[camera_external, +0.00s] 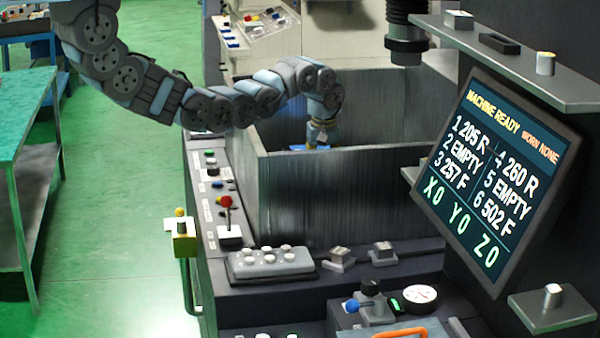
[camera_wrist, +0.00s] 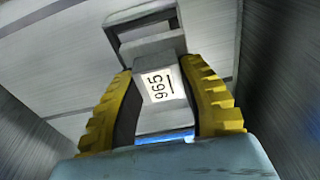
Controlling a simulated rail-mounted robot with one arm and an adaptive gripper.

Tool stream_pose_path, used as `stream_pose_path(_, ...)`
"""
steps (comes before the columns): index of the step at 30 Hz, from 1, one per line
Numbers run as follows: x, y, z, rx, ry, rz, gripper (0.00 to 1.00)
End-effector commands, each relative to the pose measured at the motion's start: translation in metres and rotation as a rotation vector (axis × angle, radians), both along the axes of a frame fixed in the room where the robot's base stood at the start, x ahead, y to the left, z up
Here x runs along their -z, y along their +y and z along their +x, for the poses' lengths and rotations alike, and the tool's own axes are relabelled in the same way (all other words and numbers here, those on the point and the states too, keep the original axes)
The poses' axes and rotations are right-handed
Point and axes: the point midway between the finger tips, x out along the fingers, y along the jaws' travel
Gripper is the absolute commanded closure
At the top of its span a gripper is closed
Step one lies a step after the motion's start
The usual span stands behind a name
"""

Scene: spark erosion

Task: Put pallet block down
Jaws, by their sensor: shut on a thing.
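My gripper (camera_wrist: 163,108) shows in the wrist view with its yellow toothed fingers closed on the sides of the grey pallet block (camera_wrist: 146,52). The block carries a white label reading 965 and has a frame-like end with an opening. In the external view my arm reaches over the wall of the machine tank (camera_external: 350,190), and the wrist (camera_external: 322,105) points down inside it. The fingertips and the block are hidden there behind the tank's front wall. I cannot tell whether the block touches a surface beneath it.
Tank walls stand close on both sides in the wrist view. A dark cylindrical machine head (camera_external: 406,45) hangs above the tank. A tilted screen (camera_external: 498,175) reading MACHINE READY stands at the right.

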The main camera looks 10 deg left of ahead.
Motion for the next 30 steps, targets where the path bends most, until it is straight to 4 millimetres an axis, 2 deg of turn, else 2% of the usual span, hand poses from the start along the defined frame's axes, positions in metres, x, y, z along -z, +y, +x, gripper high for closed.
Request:
stream_pose_path(23,0.016,-0.01,0.014,-0.001,-0.003,-0.003,1.0)
stream_pose_path(30,0.037,-0.01,0.013,-0.001,0.0,-0.001,1.0)
